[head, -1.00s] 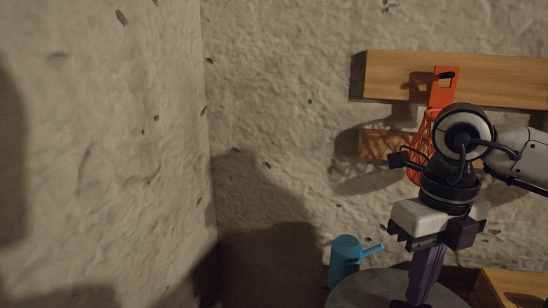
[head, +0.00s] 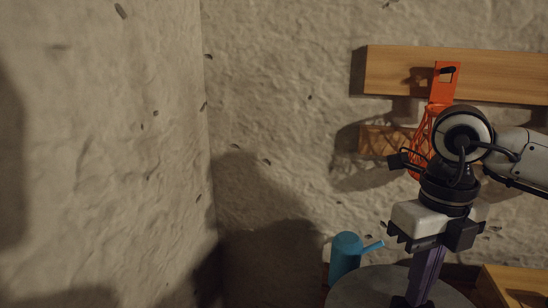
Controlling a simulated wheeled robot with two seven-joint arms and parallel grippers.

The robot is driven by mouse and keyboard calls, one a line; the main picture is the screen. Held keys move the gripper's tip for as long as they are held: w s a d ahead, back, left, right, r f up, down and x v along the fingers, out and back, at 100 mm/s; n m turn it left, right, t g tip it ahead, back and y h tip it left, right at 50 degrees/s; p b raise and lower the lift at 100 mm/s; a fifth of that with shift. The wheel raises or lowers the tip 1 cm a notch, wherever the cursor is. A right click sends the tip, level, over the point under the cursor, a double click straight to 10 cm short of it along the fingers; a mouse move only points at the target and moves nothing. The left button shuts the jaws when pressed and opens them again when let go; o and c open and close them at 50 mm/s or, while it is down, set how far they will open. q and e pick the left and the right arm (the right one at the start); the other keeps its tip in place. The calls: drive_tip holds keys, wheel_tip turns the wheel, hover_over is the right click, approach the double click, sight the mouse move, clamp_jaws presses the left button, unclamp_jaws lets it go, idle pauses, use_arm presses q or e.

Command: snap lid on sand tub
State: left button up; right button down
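My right gripper (head: 418,300) comes down from the right. Its lower part is a long purple piece with a dark end, over the grey round surface at the bottom. I cannot tell whether the purple piece is its fingers or something held, or whether the gripper is open or shut. Contact with the surface is also unclear. No sand tub or lid can be made out for certain. My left gripper is not in view.
The grey round surface (head: 365,288) is cut off by the bottom edge. A blue watering can (head: 345,258) stands behind it on the left. An orange item (head: 442,88) hangs from a wooden beam (head: 400,70) on the rough wall. A wooden piece (head: 515,285) lies at bottom right.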

drive_tip(key=shift+r, duration=0.1)
idle(0.5)
wheel_tip(320, 180, up, 7)
drive_tip(key=p, duration=0.5)
idle(0.3)
